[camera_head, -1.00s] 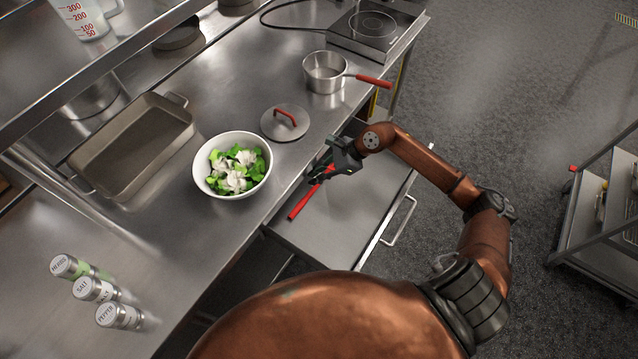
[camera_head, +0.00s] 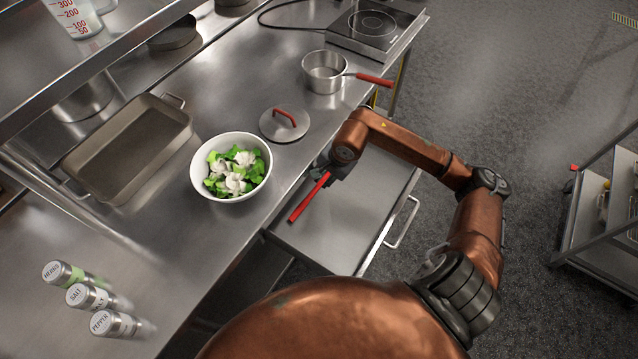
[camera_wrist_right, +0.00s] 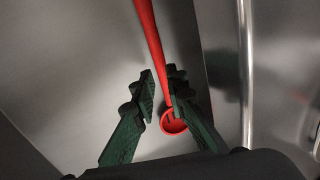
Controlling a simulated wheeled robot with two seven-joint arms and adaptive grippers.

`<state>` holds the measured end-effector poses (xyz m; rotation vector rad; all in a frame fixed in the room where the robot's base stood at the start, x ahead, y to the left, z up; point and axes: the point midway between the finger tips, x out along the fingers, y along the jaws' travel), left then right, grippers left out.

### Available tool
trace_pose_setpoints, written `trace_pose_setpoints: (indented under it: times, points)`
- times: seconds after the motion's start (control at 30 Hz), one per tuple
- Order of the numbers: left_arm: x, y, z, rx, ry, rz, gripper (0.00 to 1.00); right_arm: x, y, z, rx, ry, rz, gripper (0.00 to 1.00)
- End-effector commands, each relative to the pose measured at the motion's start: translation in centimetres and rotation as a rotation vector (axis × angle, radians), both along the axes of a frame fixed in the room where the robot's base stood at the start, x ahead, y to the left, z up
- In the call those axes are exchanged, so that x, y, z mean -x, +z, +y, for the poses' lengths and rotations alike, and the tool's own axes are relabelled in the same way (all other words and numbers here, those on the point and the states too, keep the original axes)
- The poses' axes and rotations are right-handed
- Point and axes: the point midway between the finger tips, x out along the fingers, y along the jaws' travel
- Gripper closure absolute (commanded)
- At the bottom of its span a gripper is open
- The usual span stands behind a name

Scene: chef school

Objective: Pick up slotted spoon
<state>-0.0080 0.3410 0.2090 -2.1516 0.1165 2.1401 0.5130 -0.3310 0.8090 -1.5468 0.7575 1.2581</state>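The red slotted spoon (camera_head: 308,201) lies in the open drawer (camera_head: 345,215), its handle toward the front left. In the right wrist view the spoon's red handle (camera_wrist_right: 150,40) runs down to a round red end (camera_wrist_right: 173,121). My right gripper (camera_head: 335,171) is low over the drawer at the far part of the spoon, which it partly hides. In the right wrist view its two dark green fingers (camera_wrist_right: 160,90) are apart. The right finger overlaps the spoon, and the space between the fingers is mostly empty. I cannot tell if it touches. My left gripper is not in view.
The counter above the drawer holds a bowl of greens (camera_head: 203,180), a lid (camera_head: 270,125), a saucepan (camera_head: 325,72) with a red handle, a baking pan (camera_head: 125,180) and spice jars (camera_head: 88,297). The drawer walls and counter edge are close to the gripper.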

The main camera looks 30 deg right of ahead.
Motion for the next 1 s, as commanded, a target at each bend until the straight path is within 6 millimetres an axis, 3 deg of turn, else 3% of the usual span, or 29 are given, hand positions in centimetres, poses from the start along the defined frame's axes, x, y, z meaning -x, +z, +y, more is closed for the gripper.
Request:
trace_pose_setpoints:
  times: [0.2,0.33,0.6,0.8,1.0]
  points:
    - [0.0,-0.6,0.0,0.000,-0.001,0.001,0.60,-0.7,-3.3,0.6,-0.006,-0.001,0.003,0.87]
    - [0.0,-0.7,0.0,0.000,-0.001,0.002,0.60,-1.1,-4.4,0.7,-0.004,-0.001,0.003,0.87]
    - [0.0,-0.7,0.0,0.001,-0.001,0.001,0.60,-1.2,-4.5,0.7,-0.001,-0.001,0.000,0.87]
    - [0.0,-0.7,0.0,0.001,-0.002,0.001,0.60,-1.2,-4.5,0.7,-0.002,0.000,0.001,1.00]
    - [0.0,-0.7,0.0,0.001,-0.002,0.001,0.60,-1.2,-4.5,0.7,-0.002,0.000,0.001,1.00]
